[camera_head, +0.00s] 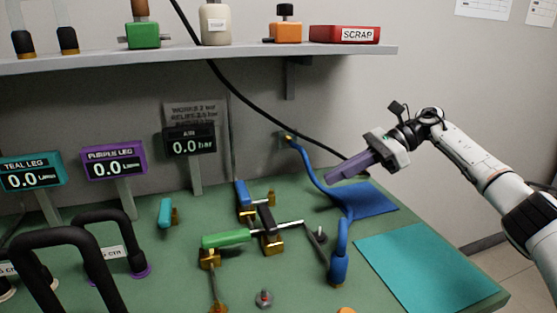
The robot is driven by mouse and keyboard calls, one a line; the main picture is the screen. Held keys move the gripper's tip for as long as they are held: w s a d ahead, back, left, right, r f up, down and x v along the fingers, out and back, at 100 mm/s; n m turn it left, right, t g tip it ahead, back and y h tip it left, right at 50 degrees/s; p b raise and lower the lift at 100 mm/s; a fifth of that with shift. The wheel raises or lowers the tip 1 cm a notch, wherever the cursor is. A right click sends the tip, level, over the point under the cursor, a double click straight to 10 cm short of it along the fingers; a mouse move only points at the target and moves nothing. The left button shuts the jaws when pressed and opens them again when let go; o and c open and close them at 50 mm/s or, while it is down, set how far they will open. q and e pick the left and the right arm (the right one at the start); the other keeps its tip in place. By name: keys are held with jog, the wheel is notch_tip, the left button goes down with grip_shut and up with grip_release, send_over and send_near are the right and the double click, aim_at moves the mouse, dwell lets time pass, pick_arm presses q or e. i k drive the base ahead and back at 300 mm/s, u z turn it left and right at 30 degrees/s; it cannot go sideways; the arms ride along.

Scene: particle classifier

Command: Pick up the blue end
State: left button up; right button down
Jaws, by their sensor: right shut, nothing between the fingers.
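A blue hose (311,171) runs from a brass fitting on the back wall down to the green bench. Its thicker blue end (339,264) stands near the front right of the bench, slightly tilted. My right gripper (331,178) is shut and empty. It comes in from the right, pointing left, and shows above and behind the blue end, near the upper part of the hose in the picture. It is apart from the blue end. My left gripper is not in view.
A blue mat (372,201) and a teal mat (425,270) lie at the right. Brass valves with a green handle (226,239) stand left of the blue end. Black hose loops (62,236) and gauges (115,163) fill the left. A shelf (200,58) crosses above.

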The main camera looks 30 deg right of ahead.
aim_at(339, 266)
jog(key=k, duration=1.5)
